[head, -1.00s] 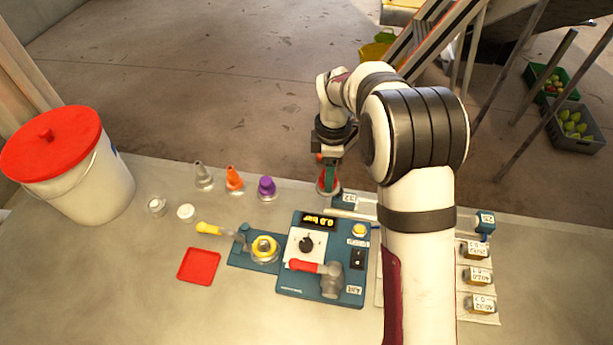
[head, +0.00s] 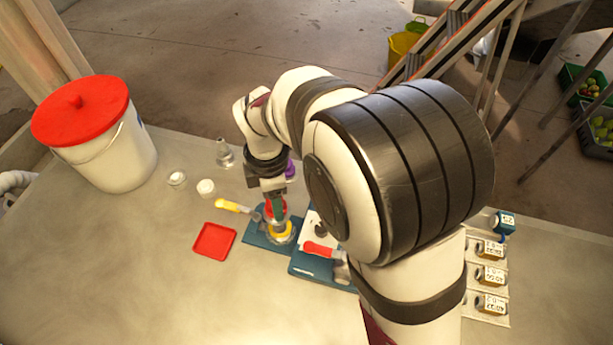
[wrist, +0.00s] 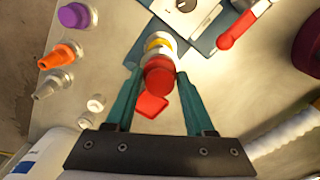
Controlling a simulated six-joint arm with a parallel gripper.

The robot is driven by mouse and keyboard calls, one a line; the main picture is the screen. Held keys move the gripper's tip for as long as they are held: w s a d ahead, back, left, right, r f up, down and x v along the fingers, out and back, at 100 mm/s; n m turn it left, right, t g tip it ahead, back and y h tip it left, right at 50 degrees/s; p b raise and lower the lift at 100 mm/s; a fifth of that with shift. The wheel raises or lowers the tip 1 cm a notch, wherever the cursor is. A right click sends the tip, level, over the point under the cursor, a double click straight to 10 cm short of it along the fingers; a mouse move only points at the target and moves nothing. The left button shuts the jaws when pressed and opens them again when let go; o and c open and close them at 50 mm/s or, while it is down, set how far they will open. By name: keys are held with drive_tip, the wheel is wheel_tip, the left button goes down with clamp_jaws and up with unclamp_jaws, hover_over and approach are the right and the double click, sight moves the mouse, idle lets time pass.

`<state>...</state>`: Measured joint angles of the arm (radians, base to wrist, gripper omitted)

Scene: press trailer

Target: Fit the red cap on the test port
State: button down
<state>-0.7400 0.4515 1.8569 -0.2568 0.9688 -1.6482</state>
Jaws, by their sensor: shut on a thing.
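My gripper (head: 275,208) is shut on the red cap (wrist: 159,76), which sits between its two teal fingertips in the wrist view. In the head view the cap and fingers are just above the fitting with a yellow ring (head: 281,234), which looks like the test port. It stands on a teal plate (head: 257,239) with a yellow-handled lever (head: 232,206) at its left. In the wrist view the yellow ring (wrist: 158,42) shows just beyond the cap and partly behind it. I cannot tell whether cap and port touch.
A red tray (head: 214,241) lies left of the plate. Purple (wrist: 74,16) and orange (wrist: 62,55) cones stand nearby. A red-lidded bucket (head: 110,155) is at far left.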

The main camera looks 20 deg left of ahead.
drive_tip(key=shift+f, duration=2.8)
drive_tip(key=shift+f, duration=0.6)
drive_tip(key=c, duration=0.5)
unclamp_jaws()
drive_tip(key=shift+c, duration=0.2)
drive_tip(key=shift+r, duration=5.5)
drive_tip(key=shift+r, duration=0.1)
wheel_tip(320, 180, up, 9)
